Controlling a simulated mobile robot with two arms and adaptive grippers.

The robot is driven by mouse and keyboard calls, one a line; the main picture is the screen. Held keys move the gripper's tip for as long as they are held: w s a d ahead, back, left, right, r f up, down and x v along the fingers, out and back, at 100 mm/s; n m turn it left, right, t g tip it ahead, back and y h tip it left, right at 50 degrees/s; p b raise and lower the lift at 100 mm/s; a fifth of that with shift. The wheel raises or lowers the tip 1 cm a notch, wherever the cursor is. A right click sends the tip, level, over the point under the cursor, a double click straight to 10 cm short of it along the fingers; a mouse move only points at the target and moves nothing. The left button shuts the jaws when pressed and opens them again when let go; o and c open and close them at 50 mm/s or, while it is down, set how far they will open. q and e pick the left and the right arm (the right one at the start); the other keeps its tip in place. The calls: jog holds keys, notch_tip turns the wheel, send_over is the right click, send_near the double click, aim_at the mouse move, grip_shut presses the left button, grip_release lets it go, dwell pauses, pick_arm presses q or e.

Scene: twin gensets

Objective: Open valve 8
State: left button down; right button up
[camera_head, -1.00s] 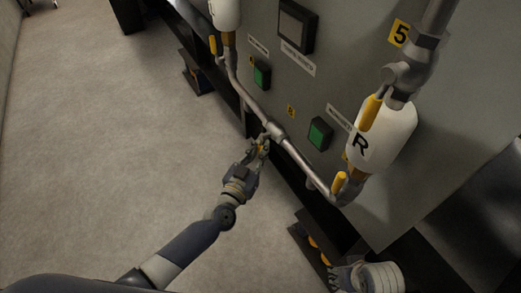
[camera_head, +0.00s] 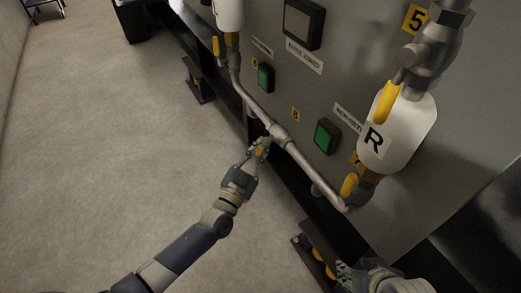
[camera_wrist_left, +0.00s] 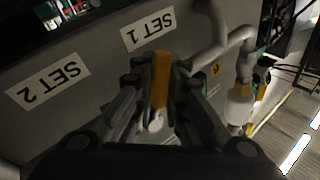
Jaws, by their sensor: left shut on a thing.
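Valve 8 sits in the middle of the grey horizontal pipe (camera_head: 281,131), below a small yellow tag (camera_head: 295,114) on the cabinet, whose digit is too small to read surely. My left gripper (camera_head: 261,146) is at this valve, on the near side of the pipe. In the left wrist view the yellow valve handle (camera_wrist_left: 161,78) stands between its two fingers, and the gripper is shut on it. In the head view the fingers mostly hide the handle. My right gripper (camera_head: 347,277) is at the bottom right, partly cut off and away from the valve; its jaws are unclear.
A white canister marked R (camera_head: 398,128) with yellow-handled valves hangs at the right, near a yellow tag 5 (camera_head: 415,18). Two green buttons (camera_head: 326,136) are on the cabinet face. Low dark frames run under the pipe.

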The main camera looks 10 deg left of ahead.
pick_arm(q)
jog(key=c, duration=1.6)
grip_release()
jog(key=shift+s, duration=0.1)
jog(key=shift+c, duration=0.2)
jog(key=v, duration=1.2)
